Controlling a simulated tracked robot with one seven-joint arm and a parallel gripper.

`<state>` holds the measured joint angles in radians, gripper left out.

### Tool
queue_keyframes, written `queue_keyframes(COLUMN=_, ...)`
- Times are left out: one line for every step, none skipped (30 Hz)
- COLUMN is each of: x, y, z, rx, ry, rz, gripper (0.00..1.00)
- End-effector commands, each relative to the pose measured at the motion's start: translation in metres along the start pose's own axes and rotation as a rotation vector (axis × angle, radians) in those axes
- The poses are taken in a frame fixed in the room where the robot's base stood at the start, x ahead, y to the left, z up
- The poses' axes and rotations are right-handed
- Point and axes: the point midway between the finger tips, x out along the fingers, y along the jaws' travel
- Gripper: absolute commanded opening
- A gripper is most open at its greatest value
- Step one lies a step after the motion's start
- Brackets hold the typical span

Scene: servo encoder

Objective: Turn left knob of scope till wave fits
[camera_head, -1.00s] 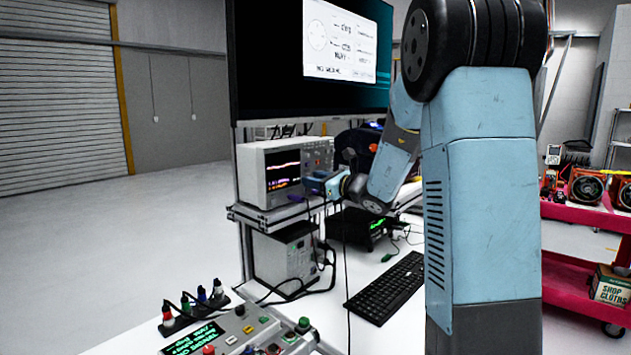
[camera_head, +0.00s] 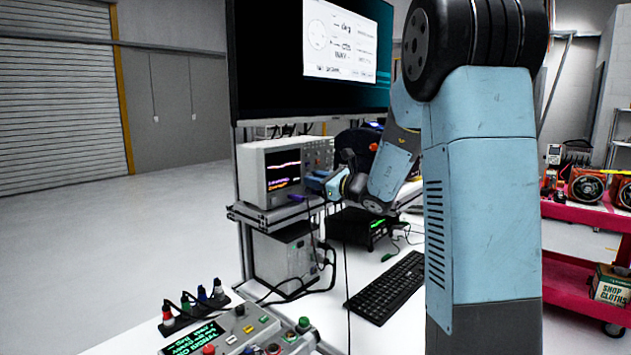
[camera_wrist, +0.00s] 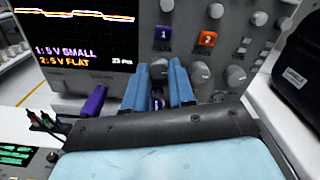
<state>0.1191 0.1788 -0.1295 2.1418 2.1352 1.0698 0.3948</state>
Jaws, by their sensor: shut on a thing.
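The scope (camera_head: 252,182) stands on the shelf at the left of the bench. Its panel (camera_wrist: 228,38) fills the top of the wrist view. Its screen (camera_wrist: 70,40) shows a yellow and a pale purple trace near the top, and reads "1: 5 V SMALL" and "2: 5 V FLAT". My gripper (camera_wrist: 159,72) reaches the panel just below the purple "1" button (camera_wrist: 163,34). Its blue fingers are shut on the left knob, which they mostly hide. The right knob (camera_wrist: 200,74) sits beside the right finger, under the orange "2" button (camera_wrist: 207,38). My gripper also shows in the head view (camera_head: 318,184).
A purple plug (camera_wrist: 93,102) sticks out low on the scope, left of my gripper. A dark case (camera_wrist: 294,70) stands close on the right. A large monitor (camera_head: 305,60) hangs above. A keyboard (camera_head: 387,288) and control box (camera_head: 230,335) lie on the bench below.

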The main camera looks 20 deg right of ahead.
Motion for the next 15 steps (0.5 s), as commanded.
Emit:
queue_keyframes(x=0.0000, y=0.0004, z=-0.0003, rx=-0.027, ry=0.000, rz=0.001, gripper=0.00)
queue_keyframes(x=0.0000, y=0.0004, z=-0.0003, rx=-0.047, ry=0.000, rz=0.001, gripper=0.00)
queue_keyframes(x=0.0000, y=0.0004, z=-0.0003, rx=-0.076, ry=0.000, rz=0.001, gripper=0.00)
queue_keyframes(x=0.0000, y=0.0004, z=-0.0003, rx=-0.097, ry=0.000, rz=0.001, gripper=0.00)
queue_keyframes(x=0.0000, y=0.0004, z=-0.0003, rx=-0.118, ry=0.000, rz=0.001, gripper=0.00)
queue_keyframes(x=0.0000, y=0.0004, z=-0.0003, rx=-0.147, ry=0.000, rz=0.001, gripper=0.00)
queue_keyframes(x=0.0000, y=0.0004, z=-0.0003, rx=-0.169, ry=0.000, rz=0.001, gripper=0.00)
queue_keyframes(x=0.0000, y=0.0004, z=-0.0003, rx=-0.190, ry=0.000, rz=0.002, gripper=0.00)
queue_keyframes(x=0.0000, y=0.0004, z=-0.0003, rx=-0.216, ry=0.000, rz=0.002, gripper=0.00)
queue_keyframes(x=0.0000, y=0.0004, z=-0.0003, rx=-0.236, ry=0.000, rz=0.002, gripper=0.00)
queue_keyframes(x=0.0001, y=0.0005, z=-0.0004, rx=-0.256, ry=0.000, rz=0.002, gripper=0.00)
queue_keyframes(x=0.0001, y=0.0005, z=-0.0004, rx=-0.280, ry=0.000, rz=0.002, gripper=0.00)
queue_keyframes(x=0.0001, y=0.0005, z=-0.0004, rx=-0.297, ry=0.000, rz=0.002, gripper=0.00)
queue_keyframes(x=0.0001, y=0.0006, z=-0.0004, rx=-0.313, ry=0.000, rz=0.002, gripper=0.00)
queue_keyframes(x=0.0001, y=0.0006, z=-0.0004, rx=-0.333, ry=0.000, rz=0.002, gripper=0.00)
